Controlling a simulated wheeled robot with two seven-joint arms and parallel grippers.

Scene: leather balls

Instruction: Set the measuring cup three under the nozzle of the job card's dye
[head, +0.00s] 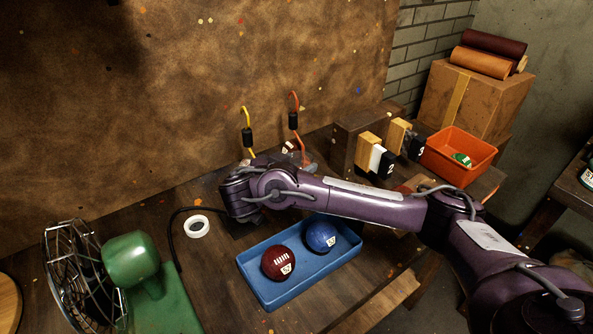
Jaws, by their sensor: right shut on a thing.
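My right gripper (243,222) is at the end of my purple right arm, low over the table, left of the blue tray. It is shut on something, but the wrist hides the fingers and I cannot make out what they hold. A yellow hooked nozzle tube (245,118) and an orange one (294,106), each with a black collar, stand behind my arm. Clear, glass-like ware (308,160) shows partly near the orange tube's foot. I cannot identify measuring cup three or a job card. My left gripper is not in view.
The blue tray (265,303) holds a dark red ball (278,263) and a blue ball (321,237). A white ring (196,226) lies left of my gripper.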

